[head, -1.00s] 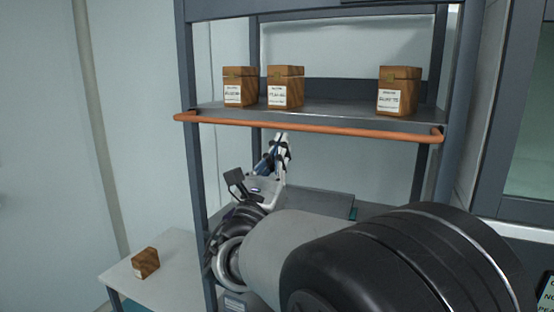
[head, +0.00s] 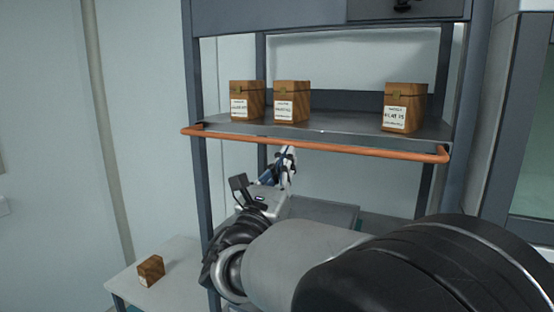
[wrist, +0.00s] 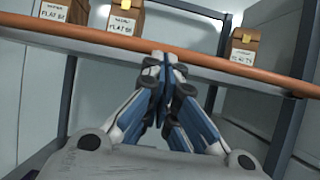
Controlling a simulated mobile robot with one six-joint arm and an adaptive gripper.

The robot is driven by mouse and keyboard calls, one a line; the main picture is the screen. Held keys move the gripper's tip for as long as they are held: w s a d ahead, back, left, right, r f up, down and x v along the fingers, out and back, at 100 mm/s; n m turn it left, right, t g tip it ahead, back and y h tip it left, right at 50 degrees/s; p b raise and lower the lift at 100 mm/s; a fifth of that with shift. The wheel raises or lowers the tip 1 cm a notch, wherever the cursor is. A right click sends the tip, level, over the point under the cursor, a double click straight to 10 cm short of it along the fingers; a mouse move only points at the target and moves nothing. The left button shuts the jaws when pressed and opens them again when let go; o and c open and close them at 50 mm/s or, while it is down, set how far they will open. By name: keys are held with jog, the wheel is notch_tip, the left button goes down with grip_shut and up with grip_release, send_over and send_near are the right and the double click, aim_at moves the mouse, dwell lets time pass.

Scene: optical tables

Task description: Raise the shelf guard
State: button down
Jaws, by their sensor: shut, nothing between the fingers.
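The shelf guard is an orange-copper bar (head: 320,145) with bent ends, running across the front of the upper shelf (head: 330,127) at about the shelf's level. It also crosses the wrist view (wrist: 220,66) from upper left to right. My gripper (head: 286,152) is shut and empty, pointing up with its fingertips at or just below the bar, left of its middle. In the wrist view the closed fingertips (wrist: 160,58) overlap the bar's lower edge. I cannot tell whether they touch it.
Dark posts (head: 197,160) frame the shelf.

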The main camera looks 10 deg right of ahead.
jog(key=shift+r, duration=0.25)
